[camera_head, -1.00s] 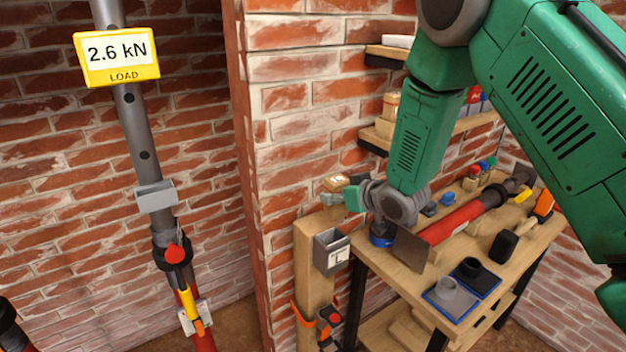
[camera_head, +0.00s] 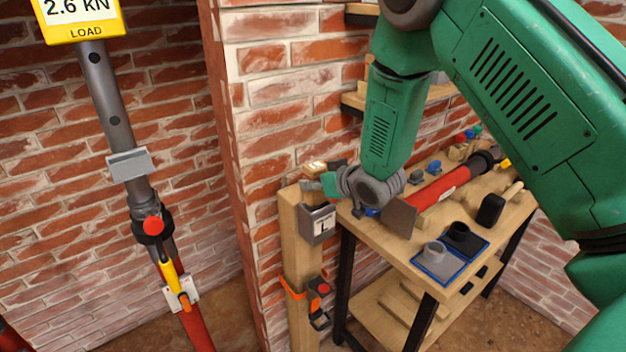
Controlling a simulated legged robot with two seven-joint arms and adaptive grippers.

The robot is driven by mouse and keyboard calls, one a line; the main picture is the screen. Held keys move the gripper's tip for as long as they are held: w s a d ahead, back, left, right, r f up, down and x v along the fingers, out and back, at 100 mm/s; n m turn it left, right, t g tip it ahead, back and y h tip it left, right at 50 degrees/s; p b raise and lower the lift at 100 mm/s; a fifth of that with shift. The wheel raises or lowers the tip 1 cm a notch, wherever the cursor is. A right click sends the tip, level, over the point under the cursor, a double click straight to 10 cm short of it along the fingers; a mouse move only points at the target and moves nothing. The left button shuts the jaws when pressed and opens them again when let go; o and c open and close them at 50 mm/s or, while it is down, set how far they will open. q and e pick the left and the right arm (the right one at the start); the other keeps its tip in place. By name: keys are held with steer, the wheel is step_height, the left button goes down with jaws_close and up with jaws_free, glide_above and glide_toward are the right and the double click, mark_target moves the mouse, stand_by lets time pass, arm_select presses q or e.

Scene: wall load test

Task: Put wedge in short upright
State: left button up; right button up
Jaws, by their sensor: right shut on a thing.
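The short upright (camera_head: 291,245) is a wooden post standing against the brick wall end, with a grey bracket marked L (camera_head: 319,224) near its top. My right gripper (camera_head: 318,182) is at the top of this post, reaching in from the right. It is shut on a small wooden block, the wedge (camera_head: 314,167), which shows just above the fingers. The wedge is at or just above the post's top; I cannot tell whether it touches. The fingers hide part of it. My left gripper is out of view.
A steel prop (camera_head: 117,124) with a yellow load sign (camera_head: 80,14) reading 2.6 kN stands at the left. A workbench (camera_head: 395,292) at the right holds a red tube (camera_head: 440,186), a blue mat with fittings and a black block (camera_head: 491,209). An orange strap (camera_head: 294,293) circles the post.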

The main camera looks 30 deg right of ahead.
steer(key=shift+d, duration=0.25)
steer(key=shift+a, duration=0.1)
steer(key=shift+a+r, duration=0.3)
steer(key=shift+a, duration=0.25)
steer(key=shift+d+f, duration=0.15)
steer(key=shift+d, duration=0.25)
steer(key=shift+a, duration=0.1)
steer(key=shift+f, duration=0.2)
stand_by(0.3)
steer(key=shift+f, duration=0.5)
steer(key=shift+f+b, duration=0.2)
steer(key=shift+b, duration=0.15)
